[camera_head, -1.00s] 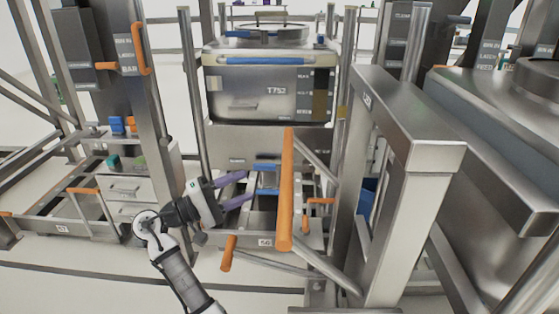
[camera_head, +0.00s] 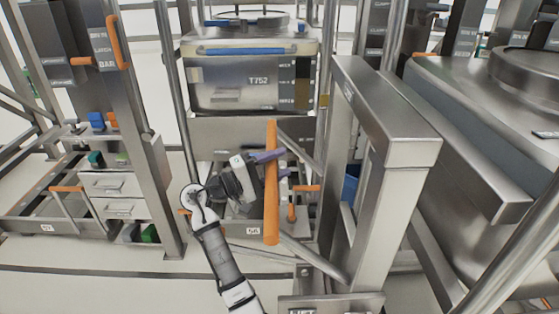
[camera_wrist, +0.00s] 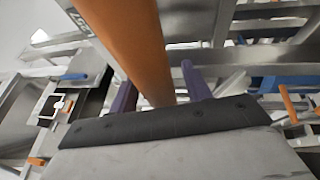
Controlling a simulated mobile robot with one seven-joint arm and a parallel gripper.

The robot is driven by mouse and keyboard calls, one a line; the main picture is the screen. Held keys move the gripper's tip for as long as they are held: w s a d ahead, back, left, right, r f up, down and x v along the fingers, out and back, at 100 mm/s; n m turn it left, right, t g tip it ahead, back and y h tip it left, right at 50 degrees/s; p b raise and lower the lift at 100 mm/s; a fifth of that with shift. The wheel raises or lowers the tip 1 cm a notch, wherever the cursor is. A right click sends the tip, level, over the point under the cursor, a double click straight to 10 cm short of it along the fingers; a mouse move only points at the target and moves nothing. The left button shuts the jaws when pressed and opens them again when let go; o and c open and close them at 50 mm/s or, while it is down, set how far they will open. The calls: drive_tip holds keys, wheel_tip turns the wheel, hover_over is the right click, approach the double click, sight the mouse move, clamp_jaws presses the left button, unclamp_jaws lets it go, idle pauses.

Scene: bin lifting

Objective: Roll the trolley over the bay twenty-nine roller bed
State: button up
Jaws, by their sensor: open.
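My gripper (camera_head: 270,164) is open at the long orange bar (camera_head: 271,205), which stands in front of the low steel frame in the middle. In the wrist view my gripper (camera_wrist: 156,82) has its purple fingers on either side of the orange bar (camera_wrist: 135,42), with gaps visible. How deep the bar lies between them is unclear. A steel bin marked T752 (camera_head: 245,83) stands behind, above that frame. A small plate (camera_head: 252,231) on the frame is too small to read surely. I cannot tell which part is the trolley, and no bay twenty-nine label is readable.
A thick steel post frame (camera_head: 385,150) stands close on the right, before a large vessel (camera_head: 500,100). At left are a drawer unit (camera_head: 113,184) and another low frame (camera_head: 22,226). Bare floor (camera_head: 100,285) lies at front left.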

drive_tip(key=shift+w+d, duration=0.15)
drive_tip(key=shift+d, duration=0.15)
drive_tip(key=shift+c, duration=0.4)
clamp_jaws()
drive_tip(key=shift+d, duration=0.15)
